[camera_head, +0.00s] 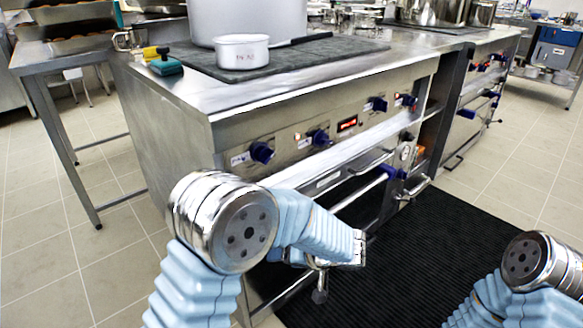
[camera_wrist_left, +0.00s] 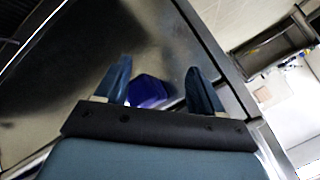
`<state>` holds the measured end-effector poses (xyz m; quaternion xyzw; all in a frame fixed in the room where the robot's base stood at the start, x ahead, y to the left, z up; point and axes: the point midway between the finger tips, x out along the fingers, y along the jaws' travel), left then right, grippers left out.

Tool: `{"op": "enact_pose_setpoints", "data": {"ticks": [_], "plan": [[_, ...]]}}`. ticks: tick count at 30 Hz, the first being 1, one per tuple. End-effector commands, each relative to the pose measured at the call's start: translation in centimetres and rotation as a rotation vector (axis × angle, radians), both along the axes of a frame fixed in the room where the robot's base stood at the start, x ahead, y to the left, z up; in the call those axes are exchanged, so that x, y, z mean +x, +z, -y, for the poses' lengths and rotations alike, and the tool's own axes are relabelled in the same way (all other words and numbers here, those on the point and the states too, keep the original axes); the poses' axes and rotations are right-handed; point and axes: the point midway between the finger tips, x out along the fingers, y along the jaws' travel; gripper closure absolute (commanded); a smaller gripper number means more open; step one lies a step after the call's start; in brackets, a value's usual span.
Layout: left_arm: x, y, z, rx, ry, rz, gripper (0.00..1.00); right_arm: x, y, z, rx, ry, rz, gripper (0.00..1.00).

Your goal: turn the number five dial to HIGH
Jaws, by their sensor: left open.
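Blue dials line the steel stove front in the head view: one at the left end (camera_head: 261,152), one beside it (camera_head: 320,137), and two farther right, (camera_head: 378,103) and (camera_head: 405,99). Their labels are too small to read, so I cannot tell which is number five. My left gripper (camera_head: 318,280) is low in front of the stove, partly hidden by its own arm. In the left wrist view its fingers (camera_wrist_left: 160,70) are open, and a blue knob (camera_wrist_left: 150,91) shows between them; contact cannot be told. My right arm shows at bottom right, its gripper out of view.
A small white pot (camera_head: 242,51) and a large pot (camera_head: 247,18) stand on the stove top. A red display (camera_head: 347,123) sits between dials. An oven handle bar (camera_head: 360,189) sticks out below the panel. A black mat (camera_head: 430,262) covers the floor in front.

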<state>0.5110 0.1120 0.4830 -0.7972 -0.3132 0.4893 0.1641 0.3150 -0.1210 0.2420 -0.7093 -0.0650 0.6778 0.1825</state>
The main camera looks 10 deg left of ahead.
Motion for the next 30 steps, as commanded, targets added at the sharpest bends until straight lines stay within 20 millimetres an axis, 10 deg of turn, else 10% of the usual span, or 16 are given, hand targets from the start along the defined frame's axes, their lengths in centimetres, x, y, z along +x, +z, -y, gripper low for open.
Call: {"op": "enact_pose_setpoints", "data": {"ticks": [12, 21, 30], "plan": [[2.9, 12.4, 2.9, 0.149, 0.108, 0.567, 0.32, 0.1, -2.0, 0.3, -0.003, -0.005, 0.002, 0.54], [1.4, 22.7, 5.5, 0.168, 0.207, 1.055, 0.32, 0.2, -3.1, 0.5, -0.006, -0.009, 0.002, 0.54], [3.4, 23.7, 2.1, 0.169, 0.22, 1.092, 0.32, 0.2, -2.7, 0.5, -0.007, -0.01, 0.003, 0.54]]}}
